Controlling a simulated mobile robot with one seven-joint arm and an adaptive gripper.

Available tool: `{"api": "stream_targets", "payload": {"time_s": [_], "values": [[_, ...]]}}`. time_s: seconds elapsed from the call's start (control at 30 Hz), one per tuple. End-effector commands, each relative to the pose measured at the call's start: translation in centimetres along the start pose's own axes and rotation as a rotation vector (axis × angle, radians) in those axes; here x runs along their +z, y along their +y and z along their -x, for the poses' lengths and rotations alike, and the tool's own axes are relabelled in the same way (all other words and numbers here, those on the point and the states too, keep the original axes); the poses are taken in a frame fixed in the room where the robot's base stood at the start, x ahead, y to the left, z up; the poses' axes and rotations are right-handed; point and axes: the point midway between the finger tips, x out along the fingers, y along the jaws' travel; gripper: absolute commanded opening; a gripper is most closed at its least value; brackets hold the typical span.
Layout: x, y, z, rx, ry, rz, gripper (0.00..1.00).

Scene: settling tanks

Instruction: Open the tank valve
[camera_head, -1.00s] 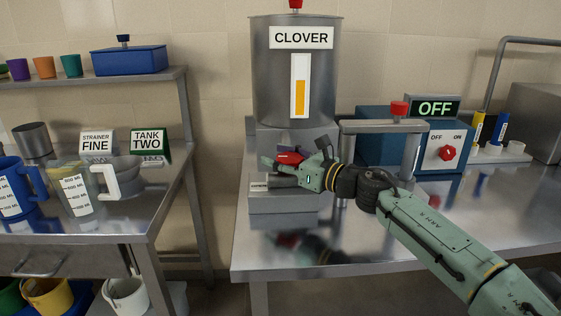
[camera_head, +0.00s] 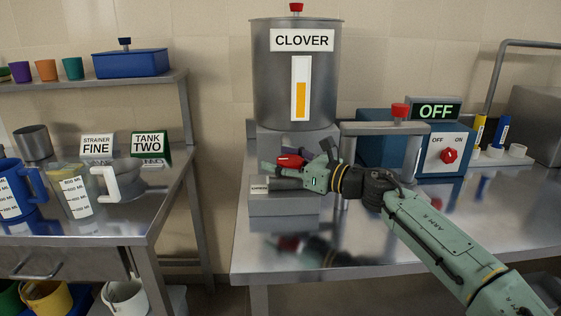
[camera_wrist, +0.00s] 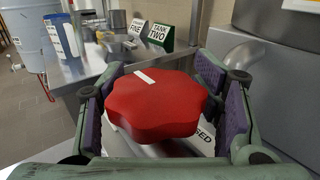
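The tank (camera_head: 294,85) is a steel cylinder labelled CLOVER, with an upright gauge partly filled orange. Its red valve knob (camera_head: 289,161) sits low in front of it, above a grey base. In the wrist view the lobed red knob (camera_wrist: 155,105) carries a white mark pointing toward the far left. My gripper (camera_wrist: 161,72) is open around the knob, one purple-padded finger on each side. Small gaps seem to show beside the knob; contact is hard to judge. A white label (camera_wrist: 206,133) ending in "SED" is partly hidden under the knob.
A grey frame (camera_head: 384,128) with a red top knob stands right of the tank. Behind it is a blue box with a red switch (camera_head: 449,156) and an OFF sign (camera_head: 436,110). Jugs and the TANK TWO sign (camera_head: 150,145) stand on the left table, across a gap.

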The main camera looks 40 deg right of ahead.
Motion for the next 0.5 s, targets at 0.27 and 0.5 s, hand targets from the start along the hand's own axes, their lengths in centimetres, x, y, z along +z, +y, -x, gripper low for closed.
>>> {"api": "stream_targets", "payload": {"time_s": [0.27,0.5], "values": [[0.1,0.1,0.3,0.001,-0.002,0.0,0.58],[0.1,0.0,3.9,-0.002,-0.004,-0.001,0.58]]}}
